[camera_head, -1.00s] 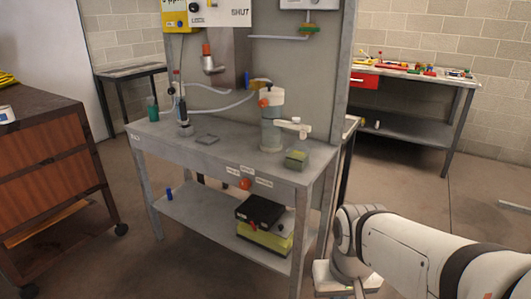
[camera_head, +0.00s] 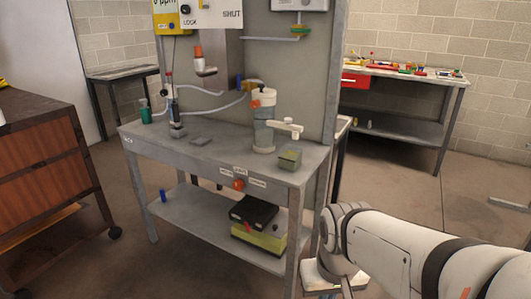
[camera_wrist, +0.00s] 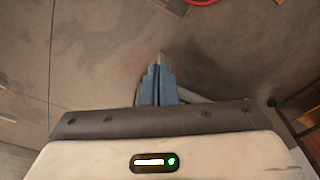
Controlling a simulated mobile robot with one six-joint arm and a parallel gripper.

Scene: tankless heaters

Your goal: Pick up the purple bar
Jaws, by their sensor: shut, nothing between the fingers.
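I cannot make out a purple bar in either view. A small blue upright piece (camera_head: 163,195) stands at the left end of the lower shelf of the grey workbench (camera_head: 215,167); its colour looks blue rather than purple. My gripper (camera_wrist: 161,57) shows in the wrist view with its fingers together and nothing between them, above bare floor. In the head view my arm reaches in from the lower right, in front of the bench's right side; the fingers do not show there.
The bench holds a clear cylinder with a tap (camera_head: 264,130) and a green block (camera_head: 290,159). A black and yellow case (camera_head: 257,223) sits on the lower shelf. A wooden cabinet (camera_head: 45,165) stands left. A far table (camera_head: 400,122) carries several coloured items. Floor between is clear.

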